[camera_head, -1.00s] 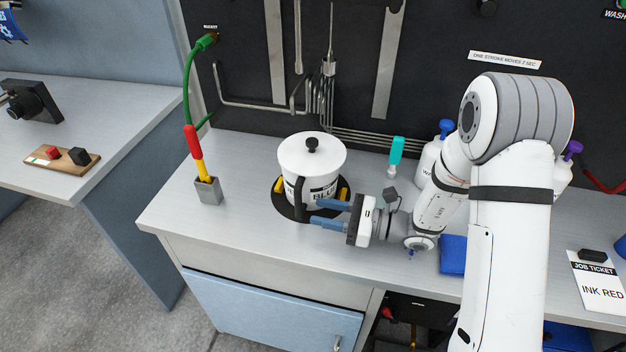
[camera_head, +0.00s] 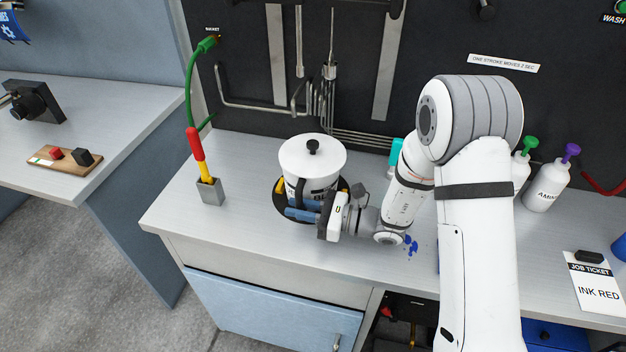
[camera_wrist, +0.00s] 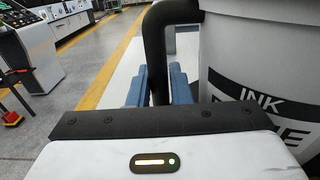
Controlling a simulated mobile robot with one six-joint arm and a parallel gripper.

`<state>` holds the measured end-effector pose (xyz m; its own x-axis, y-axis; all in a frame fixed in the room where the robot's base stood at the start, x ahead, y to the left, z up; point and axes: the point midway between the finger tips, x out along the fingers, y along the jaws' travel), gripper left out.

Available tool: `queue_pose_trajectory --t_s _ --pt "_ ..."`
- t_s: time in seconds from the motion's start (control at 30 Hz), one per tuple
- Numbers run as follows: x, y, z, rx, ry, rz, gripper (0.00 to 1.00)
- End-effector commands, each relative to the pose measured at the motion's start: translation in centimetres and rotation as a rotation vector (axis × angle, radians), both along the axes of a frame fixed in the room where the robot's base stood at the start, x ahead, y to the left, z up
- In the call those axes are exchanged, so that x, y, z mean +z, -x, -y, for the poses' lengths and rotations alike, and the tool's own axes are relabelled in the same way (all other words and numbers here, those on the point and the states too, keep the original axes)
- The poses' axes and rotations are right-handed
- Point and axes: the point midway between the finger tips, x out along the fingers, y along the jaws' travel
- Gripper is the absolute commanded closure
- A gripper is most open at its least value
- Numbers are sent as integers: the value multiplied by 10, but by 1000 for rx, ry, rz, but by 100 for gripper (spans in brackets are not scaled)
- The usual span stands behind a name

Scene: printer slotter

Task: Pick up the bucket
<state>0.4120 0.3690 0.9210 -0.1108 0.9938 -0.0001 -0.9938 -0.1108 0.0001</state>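The bucket (camera_head: 312,160) is a white pail labelled as ink, with a white lid, a black lid knob and a black side handle (camera_wrist: 155,50). It stands upright on a dark round base on the bench. My gripper (camera_head: 302,207) is at the bucket's front, low by the handle. In the wrist view, its blue fingers (camera_wrist: 159,86) lie on either side of the handle's lower part. The fingers look apart, with a small gap seen at the right of the handle. The bucket's wall is close to the right finger.
A grey holder (camera_head: 210,192) with a red and yellow tool stands to the left on the bench (camera_head: 240,228). White bottles (camera_head: 546,187) stand at the back right, and a job ticket (camera_head: 592,280) lies at the right. Blue spots mark the bench beside my wrist.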

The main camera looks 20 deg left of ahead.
Motion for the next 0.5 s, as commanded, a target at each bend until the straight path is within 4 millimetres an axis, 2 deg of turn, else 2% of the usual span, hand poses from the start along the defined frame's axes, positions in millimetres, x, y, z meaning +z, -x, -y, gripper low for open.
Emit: queue_pose_trajectory --t_s 0.03,0.2,0.5 --pt "0 0 0 0 0 0 86" --pt "0 0 0 -1 0 0 100" --pt "0 -1 1 -2 0 1 100"
